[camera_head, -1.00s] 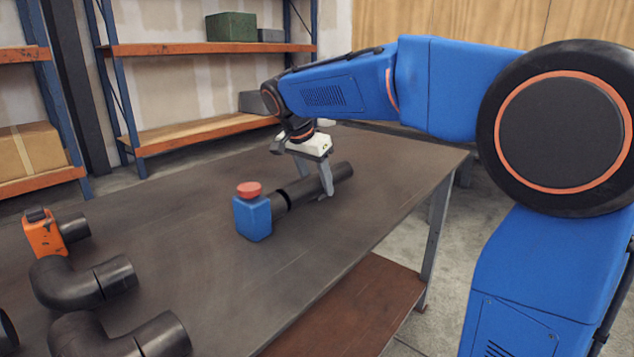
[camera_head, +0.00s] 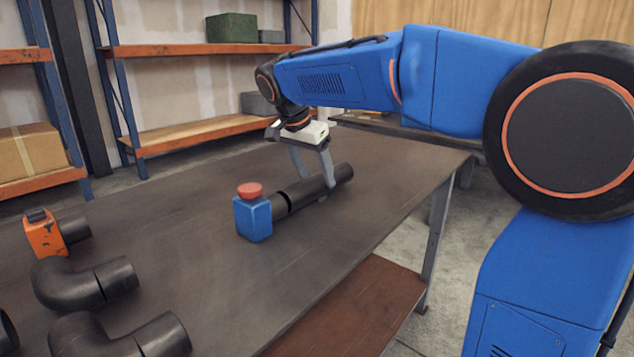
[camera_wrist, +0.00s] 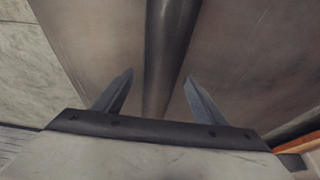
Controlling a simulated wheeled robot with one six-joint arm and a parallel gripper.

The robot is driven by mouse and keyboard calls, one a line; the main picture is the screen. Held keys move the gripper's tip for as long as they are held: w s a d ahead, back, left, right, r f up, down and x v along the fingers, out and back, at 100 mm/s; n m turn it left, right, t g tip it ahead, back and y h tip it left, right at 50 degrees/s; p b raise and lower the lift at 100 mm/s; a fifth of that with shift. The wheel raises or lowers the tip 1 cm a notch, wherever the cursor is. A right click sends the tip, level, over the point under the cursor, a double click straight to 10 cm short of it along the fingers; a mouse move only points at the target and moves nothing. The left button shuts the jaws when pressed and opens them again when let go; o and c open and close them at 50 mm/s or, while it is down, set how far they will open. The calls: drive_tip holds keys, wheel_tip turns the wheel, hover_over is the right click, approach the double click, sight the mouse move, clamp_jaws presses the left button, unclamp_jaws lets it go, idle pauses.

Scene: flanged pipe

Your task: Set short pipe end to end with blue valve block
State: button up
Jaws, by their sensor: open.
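The blue valve block (camera_head: 253,220), with a red cap on top, stands on the table in the head view. The short pipe (camera_head: 318,189) is a dark tube lying on the table behind it. Its near end points at the valve block's dark stub, in line with it; a thin dark seam shows there, and I cannot tell if they touch fully. My gripper (camera_head: 310,175) is open, its fingers on either side of the pipe. In the wrist view the pipe (camera_wrist: 170,45) runs between the open fingers (camera_wrist: 152,95), with space on both sides.
An orange valve block (camera_head: 44,235) and dark pipe elbows (camera_head: 85,282) lie at the left of the table (camera_head: 200,290). Shelves stand behind. The table's middle is clear.

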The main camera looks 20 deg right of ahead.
drive_tip(key=v, duration=0.8)
drive_tip(key=shift+s+a+r, duration=0.1)
drive_tip(key=shift+r, duration=0.2)
